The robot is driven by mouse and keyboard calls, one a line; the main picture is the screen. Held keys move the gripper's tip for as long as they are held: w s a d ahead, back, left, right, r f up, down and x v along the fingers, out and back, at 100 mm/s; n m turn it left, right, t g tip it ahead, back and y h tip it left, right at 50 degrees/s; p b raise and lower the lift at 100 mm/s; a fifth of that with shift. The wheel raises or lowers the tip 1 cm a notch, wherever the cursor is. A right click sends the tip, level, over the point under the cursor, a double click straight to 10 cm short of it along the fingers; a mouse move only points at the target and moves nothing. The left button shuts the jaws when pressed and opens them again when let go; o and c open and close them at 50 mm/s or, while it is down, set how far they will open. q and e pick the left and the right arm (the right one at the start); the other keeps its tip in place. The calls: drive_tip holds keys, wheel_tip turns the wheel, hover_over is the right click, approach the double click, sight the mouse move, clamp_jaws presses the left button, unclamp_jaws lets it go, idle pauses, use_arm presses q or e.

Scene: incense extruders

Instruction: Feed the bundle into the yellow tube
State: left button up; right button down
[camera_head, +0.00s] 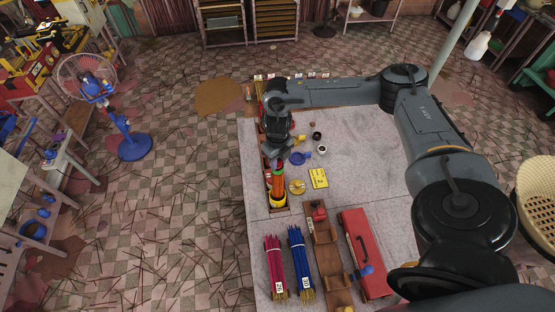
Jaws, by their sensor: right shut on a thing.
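My right gripper (277,158) points down at the left side of the table, and its fingers are small and partly hidden by the wrist. It is shut on the upper end of an orange-red bundle (278,182) with a dark green part near the top. The bundle's lower end meets the yellow tube (278,202), which sits in a wooden tray. I cannot tell how deep inside the tube the bundle is. My left gripper is not in view.
A pink bundle (274,268) and a blue bundle (300,265) lie at the table's front. Beside them are a wooden rack (325,255) and a red box (364,255). The table's right part is clear.

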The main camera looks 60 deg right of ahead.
sight(277, 187)
drive_tip(key=shift+f+b, duration=1)
drive_tip(key=shift+f, duration=0.9)
drive_tip(key=shift+f, duration=0.1)
drive_tip(key=shift+f+b, duration=0.9)
drive_tip(key=shift+f, duration=0.3)
drive_tip(key=shift+f+b, duration=1.15)
drive_tip(key=shift+f, duration=0.5)
drive_tip(key=shift+f+b, duration=1.15)
drive_tip(key=shift+f, duration=0.5)
drive_tip(key=shift+f+b, duration=1.3)
drive_tip(key=shift+f, duration=0.55)
drive_tip(key=shift+f+b, duration=0.7)
drive_tip(key=shift+f, duration=0.35)
